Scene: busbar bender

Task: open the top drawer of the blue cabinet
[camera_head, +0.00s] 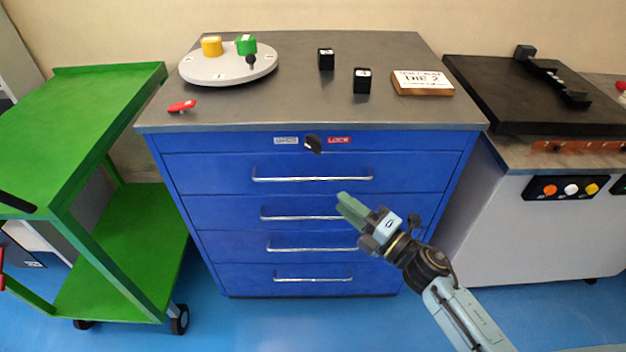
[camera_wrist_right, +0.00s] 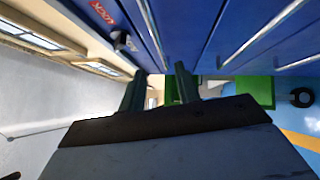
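The blue cabinet (camera_head: 175,178) has several drawers, all flush with its front. The top drawer (camera_head: 215,172) has a long silver handle (camera_head: 312,179). Above it a black lock knob (camera_head: 313,144) sits between a pale label and a red LOCK label (camera_head: 339,140); its exact setting is hard to tell. My right gripper (camera_head: 346,205) is in front of the cabinet, below and right of the top handle, around the second drawer's height. In the right wrist view its fingers (camera_wrist_right: 160,82) are apart with nothing between them. My left gripper is not in view.
On the cabinet's grey top (camera_head: 290,102) are a round white plate (camera_head: 215,74), a red piece (camera_head: 182,106), two black blocks and a sign (camera_head: 422,83). A green cart (camera_head: 80,110) stands left, a grey machine (camera_head: 520,220) right. Floor before the cabinet is clear.

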